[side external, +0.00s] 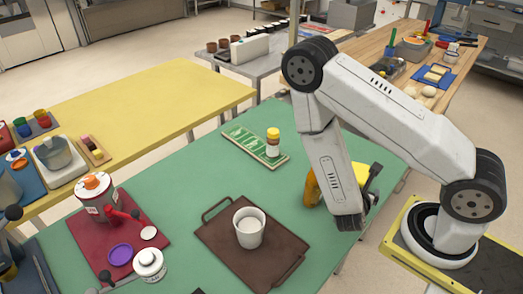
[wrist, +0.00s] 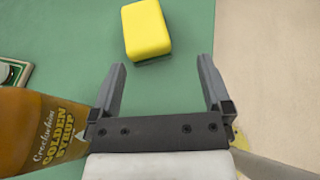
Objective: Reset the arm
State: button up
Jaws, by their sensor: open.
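My gripper (wrist: 162,68) is open, with nothing between its two dark fingers in the wrist view. In the side view my gripper (side external: 372,182) is low over the right end of the green table (side external: 185,180), partly hidden by my wrist. A yellow block (wrist: 147,28), like a sponge, lies on the green surface beyond the fingertips, apart from them. It also shows behind my wrist in the side view (side external: 361,172). A golden syrup bottle (wrist: 35,130) is close beside the left finger. In the side view the orange bottle (side external: 311,188) is partly hidden by my arm.
A brown tray (side external: 218,240) holds a white cup (side external: 249,227). A green-and-white tray (side external: 243,140) and a jar with a yellow lid (side external: 273,142) stand farther back. A red mat (side external: 85,240) with containers is at left. Green surface between red mat and jar is clear.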

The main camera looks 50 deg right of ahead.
jog(key=s+a+r+m+g+y, duration=0.3)
jog(key=a+r+m+g+y, duration=0.4)
jog(key=m, duration=0.6)
jog(key=w+a+r+m+t+y, duration=0.6)
jog(key=w+m, duration=0.1)
jog(key=w, duration=0.4)
jog(key=shift+w+a+r, duration=0.2)
jog(key=shift+w+r, duration=0.1)
